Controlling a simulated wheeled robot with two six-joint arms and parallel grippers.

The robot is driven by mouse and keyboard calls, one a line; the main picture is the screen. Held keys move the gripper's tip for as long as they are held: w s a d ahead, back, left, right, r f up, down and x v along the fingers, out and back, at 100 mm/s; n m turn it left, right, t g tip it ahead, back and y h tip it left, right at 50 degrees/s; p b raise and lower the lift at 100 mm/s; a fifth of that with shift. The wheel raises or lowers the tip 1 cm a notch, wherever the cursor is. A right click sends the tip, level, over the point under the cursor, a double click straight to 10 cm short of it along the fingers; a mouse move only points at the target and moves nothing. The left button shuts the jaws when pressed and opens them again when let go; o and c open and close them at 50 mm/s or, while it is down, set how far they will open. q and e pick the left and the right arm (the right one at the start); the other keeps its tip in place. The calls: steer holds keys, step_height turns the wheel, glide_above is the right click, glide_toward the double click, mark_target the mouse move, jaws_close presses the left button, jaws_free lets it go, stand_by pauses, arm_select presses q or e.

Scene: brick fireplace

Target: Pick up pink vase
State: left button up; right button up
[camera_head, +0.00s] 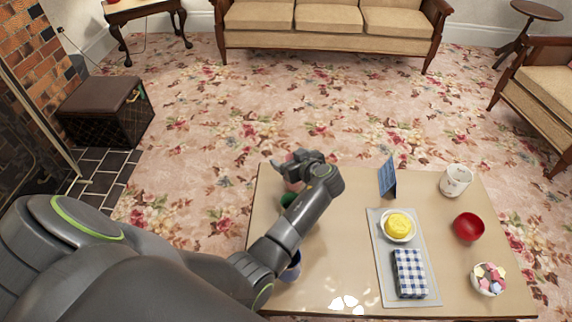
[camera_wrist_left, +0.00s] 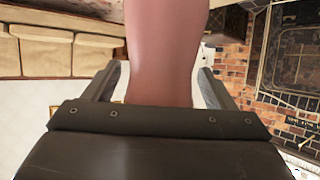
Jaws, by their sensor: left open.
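The pink vase (camera_wrist_left: 166,45) fills the upper middle of the left wrist view, smooth and dusky pink, close to the camera. My left gripper (camera_wrist_left: 160,78) is open, with one finger on each side of the vase; a gap shows at least on the right side. In the head view my left gripper (camera_head: 284,164) is over the far left corner of the table. Only a small pinkish patch (camera_head: 293,186) shows below it there, and the arm hides most of it. My right gripper is out of view.
On the table (camera_head: 340,235), a green item (camera_head: 287,201) and a blue item (camera_head: 291,268) are partly hidden by my arm. To the right are a blue card (camera_head: 387,177), grey tray (camera_head: 391,290) with yellow food, checked cloth (camera_head: 409,273), white mug (camera_head: 455,180), red bowl (camera_head: 468,227) and candy bowl (camera_head: 488,279).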

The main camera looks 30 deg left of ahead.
arm_select(q)
steer(key=shift+s+d+r, duration=0.1)
steer(key=shift+d+r, duration=0.05)
steer(key=shift+d, duration=0.05)
steer(key=shift+c, duration=0.5)
steer(key=c, duration=1.1)
